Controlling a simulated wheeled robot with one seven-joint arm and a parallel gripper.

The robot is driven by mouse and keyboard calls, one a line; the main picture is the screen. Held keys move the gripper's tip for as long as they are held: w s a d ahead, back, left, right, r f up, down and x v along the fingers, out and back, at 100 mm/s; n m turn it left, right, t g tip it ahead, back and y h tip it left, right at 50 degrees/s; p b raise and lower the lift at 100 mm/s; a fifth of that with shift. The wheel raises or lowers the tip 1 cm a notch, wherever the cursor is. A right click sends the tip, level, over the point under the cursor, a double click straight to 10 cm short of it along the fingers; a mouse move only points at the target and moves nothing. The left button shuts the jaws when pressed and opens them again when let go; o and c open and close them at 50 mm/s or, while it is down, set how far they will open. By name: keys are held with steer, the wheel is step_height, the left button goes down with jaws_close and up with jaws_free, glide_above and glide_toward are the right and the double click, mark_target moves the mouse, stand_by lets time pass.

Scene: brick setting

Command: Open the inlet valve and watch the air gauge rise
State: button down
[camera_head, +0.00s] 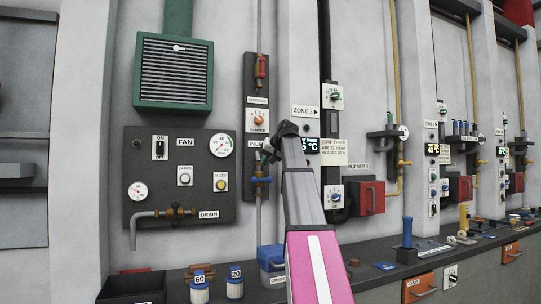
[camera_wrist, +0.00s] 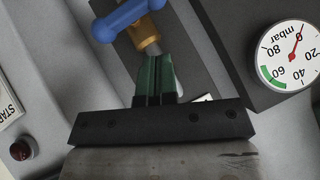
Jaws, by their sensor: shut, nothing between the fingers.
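A valve with a blue handle (camera_head: 262,180) sits on a vertical pipe below a partly covered label (camera_head: 254,144) that starts "INL". The wrist view shows its blue handle (camera_wrist: 130,18) and brass stem (camera_wrist: 146,38). My gripper (camera_wrist: 157,60) has its green fingers together, empty, with the tips at the brass part just below the handle; I cannot tell if they touch. In the head view my gripper (camera_head: 268,150) is small and partly hidden. A round white gauge marked mbar (camera_wrist: 290,58) has its red needle near 0, outside the green band.
A dark fan panel (camera_head: 150,150) with gauges, a switch and buttons stands left of the pipe. A damper knob (camera_head: 259,118) sits above the valve. A blue box (camera_head: 270,258) stands on the bench below.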

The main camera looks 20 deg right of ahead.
mark_target(255, 180)
steer(key=shift+w+a+f, duration=0.25)
steer(key=shift+a+f, duration=0.15)
steer(key=shift+f, duration=0.45)
steer(key=shift+w+a+f, duration=0.2)
steer(key=shift+a+f, duration=0.15)
steer(key=shift+f, duration=0.55)
steer(key=shift+w+a+f, duration=0.25)
steer(key=shift+a+f, duration=0.15)
steer(key=shift+f, duration=0.45)
steer(key=shift+a+f+n+h, duration=0.2)
steer(key=shift+n+h, duration=0.1)
steer(key=shift+h, duration=0.2)
steer(key=n+h, duration=0.1)
steer(key=h, duration=0.1)
steer(key=a+f+n+h, duration=0.1)
steer(key=f+n+h, duration=0.1)
steer(key=h, duration=0.1)
steer(key=shift+s+a+h, duration=0.1)
steer(key=shift+a+h, duration=0.15)
steer(key=shift+h, duration=0.05)
steer(key=f+n+h, duration=0.1)
steer(key=h, duration=0.1)
steer(key=f+n+t+h, duration=0.1)
steer(key=h, duration=0.1)
steer(key=f+n+t+h, duration=0.1)
steer(key=n+h, duration=0.1)
steer(key=shift+d+f, duration=0.1)
steer(key=shift+d, duration=0.15)
steer(key=shift+d+f, duration=0.1)
steer(key=shift+f, duration=0.05)
